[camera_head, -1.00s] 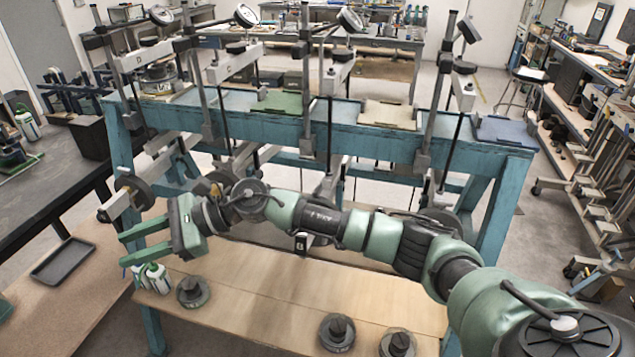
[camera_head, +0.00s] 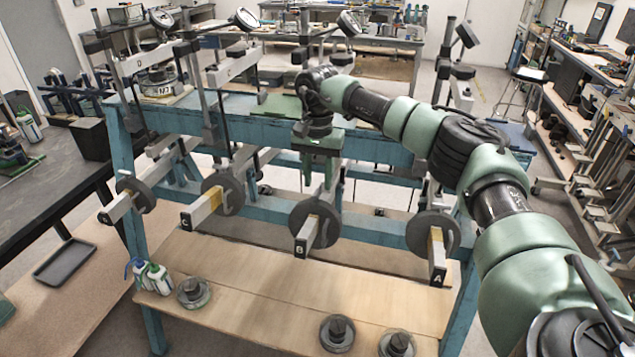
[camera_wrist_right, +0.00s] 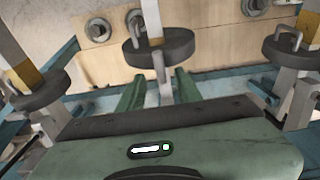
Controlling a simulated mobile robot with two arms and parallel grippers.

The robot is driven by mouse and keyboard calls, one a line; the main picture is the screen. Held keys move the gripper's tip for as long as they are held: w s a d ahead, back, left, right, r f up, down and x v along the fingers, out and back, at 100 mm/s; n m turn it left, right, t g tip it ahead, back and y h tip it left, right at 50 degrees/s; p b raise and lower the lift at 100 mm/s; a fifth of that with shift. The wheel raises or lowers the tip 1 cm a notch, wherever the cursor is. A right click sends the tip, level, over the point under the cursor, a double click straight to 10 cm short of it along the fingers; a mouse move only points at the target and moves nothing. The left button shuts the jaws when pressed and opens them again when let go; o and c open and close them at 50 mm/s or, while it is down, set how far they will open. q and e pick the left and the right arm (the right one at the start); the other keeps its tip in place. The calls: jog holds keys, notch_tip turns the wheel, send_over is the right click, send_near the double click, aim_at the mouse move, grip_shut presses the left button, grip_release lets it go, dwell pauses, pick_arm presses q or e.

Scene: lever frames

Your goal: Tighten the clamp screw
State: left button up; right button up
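My right gripper (camera_head: 322,178) points down behind the lever marked B (camera_head: 308,228), above and behind its dark round weight (camera_head: 328,232). In the right wrist view its two green fingers (camera_wrist_right: 158,84) are apart, with a grey post (camera_wrist_right: 166,92) showing between them. The round weight (camera_wrist_right: 172,48) lies just beyond the fingertips, with a small bent rod (camera_wrist_right: 134,30) at its hub. I cannot tell whether the fingers touch anything. I cannot single out the clamp screw with certainty. My left gripper is out of view.
Other weighted levers stand on both sides, including the one marked A (camera_head: 437,258). The blue frame (camera_head: 380,150) carries upright posts and dial gauges.

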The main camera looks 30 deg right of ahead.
jog(key=shift+f, duration=1.3)
grip_shut()
